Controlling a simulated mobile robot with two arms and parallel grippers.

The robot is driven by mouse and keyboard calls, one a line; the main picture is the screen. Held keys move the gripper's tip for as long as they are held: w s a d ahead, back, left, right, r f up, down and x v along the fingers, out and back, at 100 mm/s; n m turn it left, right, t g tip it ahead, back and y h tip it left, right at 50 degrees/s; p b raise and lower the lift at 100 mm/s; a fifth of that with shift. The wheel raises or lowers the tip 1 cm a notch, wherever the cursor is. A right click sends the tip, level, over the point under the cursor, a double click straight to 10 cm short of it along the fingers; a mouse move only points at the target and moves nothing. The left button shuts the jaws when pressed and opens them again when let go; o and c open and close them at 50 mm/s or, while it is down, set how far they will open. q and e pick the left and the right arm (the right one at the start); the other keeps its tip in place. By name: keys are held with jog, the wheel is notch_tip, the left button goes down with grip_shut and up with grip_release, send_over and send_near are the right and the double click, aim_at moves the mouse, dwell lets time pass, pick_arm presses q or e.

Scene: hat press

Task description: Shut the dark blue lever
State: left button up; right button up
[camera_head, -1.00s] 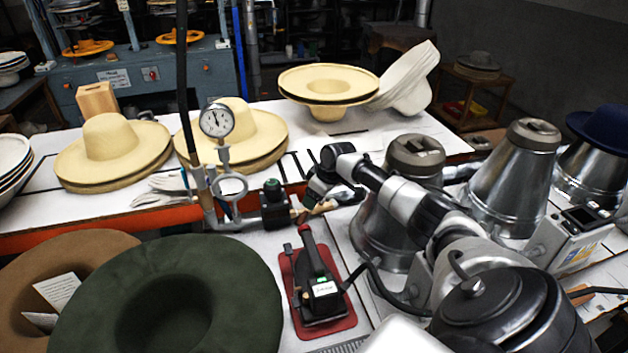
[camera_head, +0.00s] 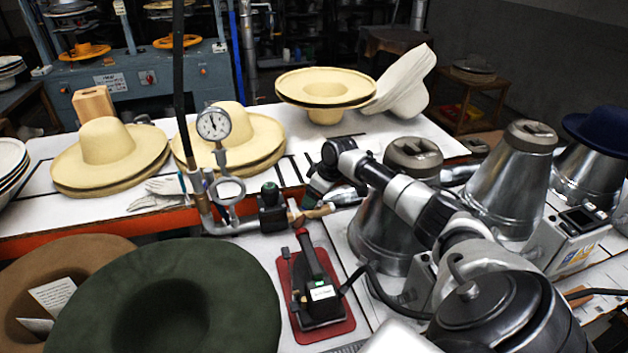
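A pipe stand with a round gauge (camera_head: 213,123) rises at the table's front edge. A small dark blue piece, apparently the lever (camera_head: 232,214), shows low on the pipework; its exact position is hard to tell. A black valve body (camera_head: 271,214) with a green knob and a wooden handle (camera_head: 312,213) sits to its right. My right arm reaches in from the lower right. My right gripper (camera_head: 313,193) points down just above and behind the wooden handle, to the right of the lever. Its fingers are small and partly hidden, so opening and contact are unclear. My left gripper is out of view.
A dark green hat (camera_head: 235,275) and a brown hat (camera_head: 98,246) lie at front left. A black iron (camera_head: 320,299) rests on a red pad. Metal cones (camera_head: 512,190) stand at right. Straw hats (camera_head: 107,148) and gloves (camera_head: 158,193) lie on the back table.

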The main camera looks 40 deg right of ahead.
jog(key=v, duration=0.5)
jog(key=shift+s+r+b, duration=0.1)
jog(key=shift+b, duration=0.2)
jog(key=shift+c, duration=0.4)
